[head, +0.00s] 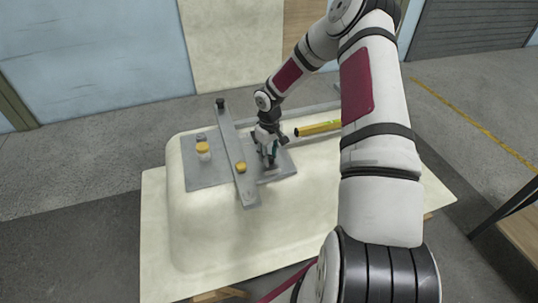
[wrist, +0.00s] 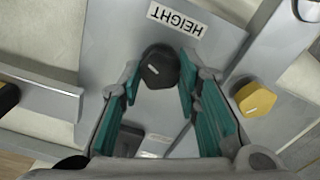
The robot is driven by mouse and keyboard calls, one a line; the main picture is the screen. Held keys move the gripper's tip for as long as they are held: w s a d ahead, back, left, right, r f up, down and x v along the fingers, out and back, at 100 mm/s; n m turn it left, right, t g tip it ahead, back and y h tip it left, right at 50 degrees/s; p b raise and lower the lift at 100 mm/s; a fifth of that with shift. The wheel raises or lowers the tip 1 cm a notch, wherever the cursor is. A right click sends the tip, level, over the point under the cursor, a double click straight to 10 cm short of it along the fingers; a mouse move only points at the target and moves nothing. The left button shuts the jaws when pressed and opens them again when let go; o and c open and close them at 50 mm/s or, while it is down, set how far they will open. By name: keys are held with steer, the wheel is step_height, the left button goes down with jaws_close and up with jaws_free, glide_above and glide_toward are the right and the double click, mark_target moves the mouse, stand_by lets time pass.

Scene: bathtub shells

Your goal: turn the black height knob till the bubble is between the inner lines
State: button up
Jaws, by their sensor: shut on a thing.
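The black height knob (wrist: 160,68) sits on a grey plate below a white HEIGHT label (wrist: 177,19), which reads upside down in the wrist view. My gripper (wrist: 161,82) has its teal finger pads on either side of the knob and is shut on it. In the head view my gripper (head: 268,150) points down at the grey plate and hides the knob. A yellow bar (head: 318,129), perhaps the level, lies right of the gripper, partly behind my arm. The bubble and its lines cannot be made out.
A yellow knob (wrist: 255,99) is close to the right finger. A grey crossbar (head: 232,150) runs left of my gripper over the pale tub shell (head: 200,230). The shell's front is clear.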

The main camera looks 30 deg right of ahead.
steer(key=shift+n+b, duration=0.3)
steer(key=shift+n, duration=1.1)
steer(key=o, duration=1.1)
step_height(320, 180, up, 12)
